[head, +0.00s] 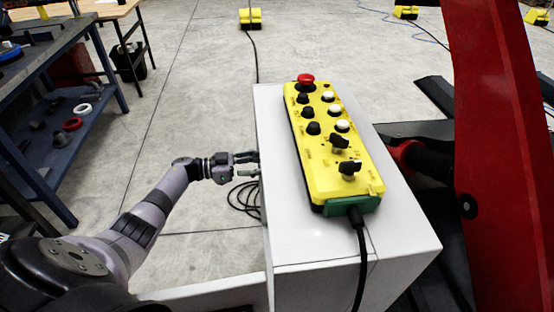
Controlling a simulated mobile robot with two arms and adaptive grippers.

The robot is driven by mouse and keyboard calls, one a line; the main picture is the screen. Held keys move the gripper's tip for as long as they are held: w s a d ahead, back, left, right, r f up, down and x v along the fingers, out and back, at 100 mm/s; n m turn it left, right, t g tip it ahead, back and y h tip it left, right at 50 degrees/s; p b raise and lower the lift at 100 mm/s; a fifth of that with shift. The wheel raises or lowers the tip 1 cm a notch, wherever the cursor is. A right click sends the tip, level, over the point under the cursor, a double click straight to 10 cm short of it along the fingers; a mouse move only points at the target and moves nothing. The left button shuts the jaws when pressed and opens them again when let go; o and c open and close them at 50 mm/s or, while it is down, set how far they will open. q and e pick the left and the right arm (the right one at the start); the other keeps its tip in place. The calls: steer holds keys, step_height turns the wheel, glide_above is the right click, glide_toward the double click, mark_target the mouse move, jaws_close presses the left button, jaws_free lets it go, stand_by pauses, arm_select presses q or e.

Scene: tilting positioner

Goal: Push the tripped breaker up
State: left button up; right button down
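No breaker shows in the head view; the side faces of the white cabinet (325,272) are largely turned away from me, so I cannot tell whether one is there. My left gripper (252,164) reaches in from the left and points right, at the cabinet's left side. Its two dark fingers are apart with a gap between them, and nothing shows in the gap. The fingertips are very close to the cabinet's left edge; I cannot tell whether they touch it. My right gripper is not in view.
A yellow control pendant (315,153) with a red stop button (306,80) lies on the cabinet. A black cable (244,198) coils on the floor below my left gripper. A red machine arm (505,150) stands at right, a blue workbench (45,115) at left.

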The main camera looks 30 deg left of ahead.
arm_select(q)
steer(key=x, duration=0.5)
jaws_close()
stand_by(0.5)
